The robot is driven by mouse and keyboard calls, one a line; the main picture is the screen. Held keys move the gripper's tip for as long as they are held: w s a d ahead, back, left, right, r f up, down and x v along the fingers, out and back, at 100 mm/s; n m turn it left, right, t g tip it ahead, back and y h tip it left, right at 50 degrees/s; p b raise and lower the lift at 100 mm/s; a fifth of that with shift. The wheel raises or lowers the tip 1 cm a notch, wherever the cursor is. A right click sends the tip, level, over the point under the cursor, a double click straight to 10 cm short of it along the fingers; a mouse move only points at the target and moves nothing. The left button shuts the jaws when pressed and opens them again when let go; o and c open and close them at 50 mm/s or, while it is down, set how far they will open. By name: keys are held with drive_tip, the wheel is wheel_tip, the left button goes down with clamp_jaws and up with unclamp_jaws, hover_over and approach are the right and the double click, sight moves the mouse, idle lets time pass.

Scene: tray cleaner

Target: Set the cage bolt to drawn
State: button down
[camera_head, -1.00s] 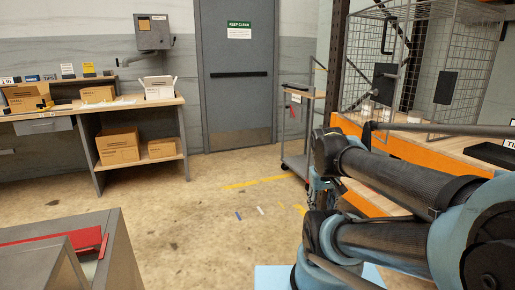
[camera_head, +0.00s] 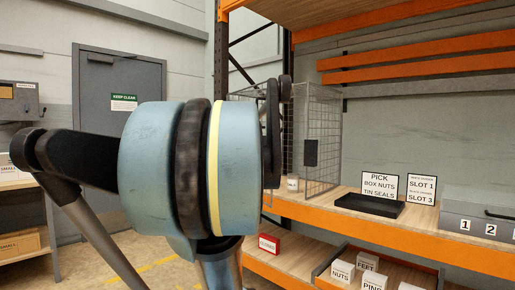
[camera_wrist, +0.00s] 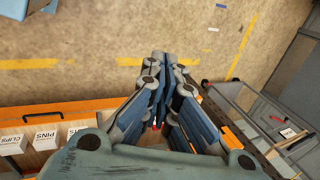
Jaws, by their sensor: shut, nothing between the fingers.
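The wire mesh cage (camera_head: 325,118) stands on the rack's upper wooden shelf in the head view, with a black plate (camera_head: 311,152) on its mesh. My arm hides the cage's left part. I cannot make out the cage bolt or its position. A small white cup-like thing (camera_head: 293,183) is at the cage's foot. My gripper (camera_wrist: 163,58) shows in the wrist view, its fingers shut and empty, above bare floor beside the rack. The cage does not clearly show in that view.
A black tray (camera_head: 368,206), sign cards (camera_head: 379,187) and a grey numbered box (camera_head: 475,222) sit right of the cage. Below are labelled boxes (camera_head: 342,270) and a red box (camera_head: 268,243). A grey cart (camera_wrist: 292,128) stands right in the wrist view. Orange beams (camera_head: 425,243) edge the rack.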

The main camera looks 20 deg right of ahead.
drive_tip(key=w+d+r+m+t, duration=0.1)
drive_tip(key=w+d+r+m, duration=0.2)
drive_tip(key=d+r+m, duration=0.5)
drive_tip(key=w+d+r+m+t+h, duration=0.15)
drive_tip(key=w+d+r+m, duration=0.35)
drive_tip(key=d+r, duration=0.55)
drive_tip(key=w+d+r+m+t+y, duration=0.1)
drive_tip(key=w+d+r+m, duration=0.1)
drive_tip(key=d+r+m, duration=0.7)
drive_tip(key=w+a+f, duration=0.1)
drive_tip(key=w+f, duration=0.7)
drive_tip(key=w, duration=0.2)
drive_tip(key=shift+a+n, duration=0.15)
drive_tip(key=shift+n, duration=0.25)
drive_tip(key=shift+w+h, duration=0.1)
drive_tip(key=shift+h, duration=0.15)
drive_tip(key=w, duration=0.6)
drive_tip(key=shift+a, duration=0.1)
drive_tip(key=shift+r+t, duration=0.15)
drive_tip(key=shift+t, duration=0.1)
drive_tip(key=shift+w, duration=0.1)
